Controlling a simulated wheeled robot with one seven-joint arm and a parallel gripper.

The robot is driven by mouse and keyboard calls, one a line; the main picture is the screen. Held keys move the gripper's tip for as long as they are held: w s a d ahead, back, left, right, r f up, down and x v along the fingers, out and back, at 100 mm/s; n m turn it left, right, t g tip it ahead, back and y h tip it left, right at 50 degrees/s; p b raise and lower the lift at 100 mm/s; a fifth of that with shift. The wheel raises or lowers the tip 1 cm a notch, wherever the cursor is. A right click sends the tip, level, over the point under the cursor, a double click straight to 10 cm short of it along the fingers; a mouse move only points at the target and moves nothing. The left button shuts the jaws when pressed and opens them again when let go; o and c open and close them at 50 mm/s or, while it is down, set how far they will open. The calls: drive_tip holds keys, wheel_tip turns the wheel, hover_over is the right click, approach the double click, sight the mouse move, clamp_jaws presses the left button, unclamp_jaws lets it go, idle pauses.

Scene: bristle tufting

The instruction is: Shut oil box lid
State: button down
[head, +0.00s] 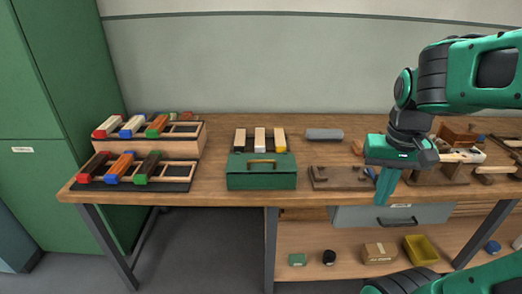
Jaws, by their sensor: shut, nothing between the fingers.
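A green metal box (261,182) with a brass-coloured handle (262,162) stands near the front edge of the wooden workbench; I take it to be the oil box. Its lid (240,161) shows as the upper green face with the handle. I cannot tell whether the lid lies fully down, and the inside of the box is not visible. My gripper (384,200) points down near the front edge of the bench, well to the right of the box and apart from it. Its fingers are together and hold nothing.
Behind the box stand several pale blocks (260,138). Racks of coloured-end blocks (138,171) fill the left. Between box and gripper lie a wooden fixture (325,183) and a grey roll (324,134). Wooden tools (460,155) crowd the right. A drawer (350,216) hangs below the benchtop.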

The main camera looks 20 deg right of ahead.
drive_tip(key=w+a+r+n+t+h, duration=0.1)
drive_tip(key=w+a+r, duration=0.2)
drive_tip(key=w, duration=0.6)
drive_tip(key=w+a+r+t, duration=0.15)
drive_tip(key=w+a, duration=0.25)
drive_tip(key=w, duration=0.5)
drive_tip(key=w+a+r+n+t, duration=0.2)
drive_tip(key=w+a+r, duration=0.2)
drive_tip(key=w+a, duration=0.8)
hover_over(262, 161)
drive_tip(key=f, duration=1.2)
drive_tip(key=shift+w+d, duration=0.1)
drive_tip(key=shift+w, duration=0.25)
drive_tip(key=shift+s+f, duration=0.15)
drive_tip(key=shift+f, duration=0.4)
drive_tip(key=shift+s+a+f, duration=0.15)
drive_tip(key=shift+s+f, duration=0.25)
drive_tip(key=shift+f, duration=0.15)
drive_tip(key=shift+s+a+f, duration=0.15)
drive_tip(key=shift+s+f, duration=0.2)
drive_tip(key=shift+f, duration=0.2)
